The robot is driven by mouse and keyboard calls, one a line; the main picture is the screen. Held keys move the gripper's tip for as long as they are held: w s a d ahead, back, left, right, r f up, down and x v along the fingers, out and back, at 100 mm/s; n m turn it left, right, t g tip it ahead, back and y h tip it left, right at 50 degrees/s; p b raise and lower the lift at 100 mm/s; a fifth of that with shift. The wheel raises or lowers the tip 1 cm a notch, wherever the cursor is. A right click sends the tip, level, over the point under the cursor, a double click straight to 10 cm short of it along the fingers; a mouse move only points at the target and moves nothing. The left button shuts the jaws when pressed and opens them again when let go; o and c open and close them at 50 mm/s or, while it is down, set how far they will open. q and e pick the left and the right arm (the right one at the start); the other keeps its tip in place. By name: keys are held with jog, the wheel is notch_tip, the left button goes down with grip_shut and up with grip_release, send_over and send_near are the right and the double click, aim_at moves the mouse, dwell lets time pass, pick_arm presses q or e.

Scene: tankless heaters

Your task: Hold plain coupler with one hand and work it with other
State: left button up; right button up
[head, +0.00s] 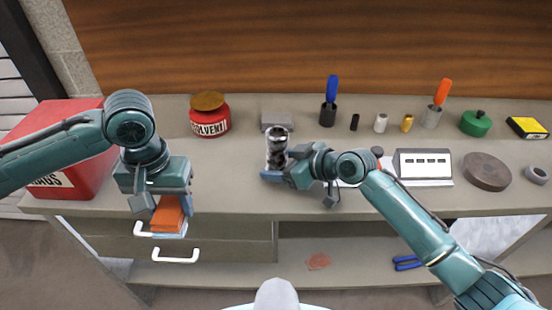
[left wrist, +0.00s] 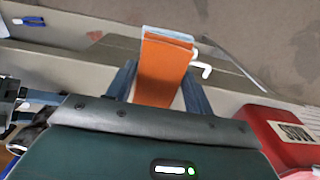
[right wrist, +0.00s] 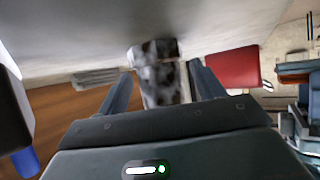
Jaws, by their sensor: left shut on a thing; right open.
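The plain coupler appears to be the shiny metal cylinder with dark stains (head: 277,146) standing on the bench; it also shows in the right wrist view (right wrist: 160,82). My right gripper (head: 279,163) is open, with its fingers on either side of the cylinder; I cannot tell whether they touch it. My left gripper (head: 166,203) is shut on an orange block with a pale blue layer (head: 168,214). It holds this block in front of the bench drawers, and the block also shows in the left wrist view (left wrist: 162,70).
A red rags bin (head: 75,165) stands at the left, near a red solvent jar (head: 209,117). A grey block (head: 277,120) lies behind the cylinder. The bench between my grippers is clear.

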jog(key=shift+c, duration=0.5)
jog(key=c, duration=0.7)
jog(key=shift+c, duration=0.5)
